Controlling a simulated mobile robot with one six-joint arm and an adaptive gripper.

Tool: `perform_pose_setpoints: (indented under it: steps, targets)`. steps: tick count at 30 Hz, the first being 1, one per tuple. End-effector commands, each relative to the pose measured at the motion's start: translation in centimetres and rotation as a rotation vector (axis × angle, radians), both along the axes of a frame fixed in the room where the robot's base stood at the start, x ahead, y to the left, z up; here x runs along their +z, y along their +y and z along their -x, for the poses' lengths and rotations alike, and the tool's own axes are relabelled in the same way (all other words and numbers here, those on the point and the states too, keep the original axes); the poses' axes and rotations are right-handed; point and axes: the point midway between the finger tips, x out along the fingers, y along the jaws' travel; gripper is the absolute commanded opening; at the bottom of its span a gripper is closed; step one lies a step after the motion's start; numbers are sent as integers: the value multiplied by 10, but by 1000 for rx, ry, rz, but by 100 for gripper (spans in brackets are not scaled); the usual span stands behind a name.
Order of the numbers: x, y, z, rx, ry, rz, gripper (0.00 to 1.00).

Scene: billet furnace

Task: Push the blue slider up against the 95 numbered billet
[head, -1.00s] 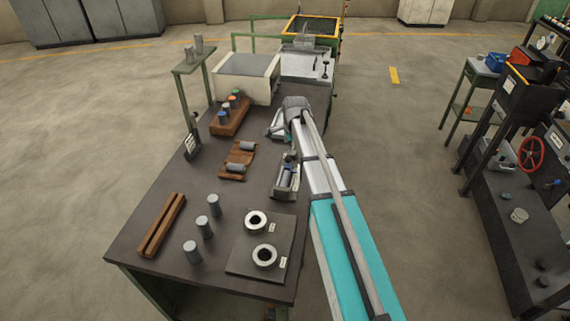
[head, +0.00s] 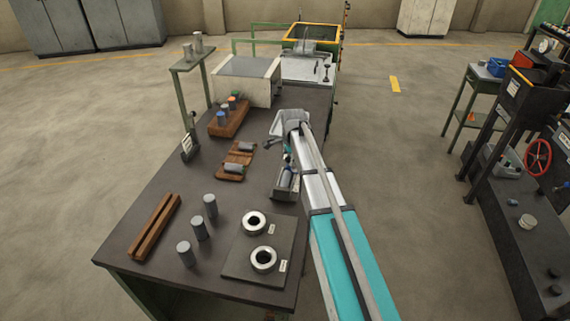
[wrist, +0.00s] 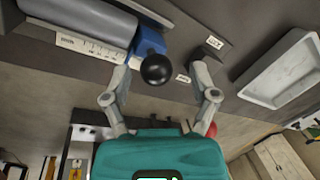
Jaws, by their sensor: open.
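In the wrist view, the blue slider (wrist: 150,38) carries a black ball knob (wrist: 157,69). A grey cylindrical billet (wrist: 85,14) lies left of the slider; the slider is beside its end, and I cannot tell whether they touch. The billet's number is not visible. My gripper (wrist: 161,74) is open, its two fingers on either side of the knob, with visible gaps.
A scale strip (wrist: 92,47) runs along the fixture. A pale tray (wrist: 285,70) is at right in the wrist view. On the table (head: 150,225) stand upright billets (head: 199,228), a ring plate (head: 240,262), wooden blocks (head: 155,228) and a white box (head: 247,82).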

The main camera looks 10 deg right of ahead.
Motion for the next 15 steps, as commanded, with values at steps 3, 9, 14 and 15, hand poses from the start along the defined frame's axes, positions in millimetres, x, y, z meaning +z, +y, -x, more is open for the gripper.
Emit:
perform_pose_setpoints:
  steps: [3,9,14,15]
  targets:
    - [-8,0,-1,0,0,0,76]
    - [-12,0,-2,-1,0,0,76]
    - [-12,0,-2,-1,0,0,76]
    - [-12,0,-2,-1,0,0,76]
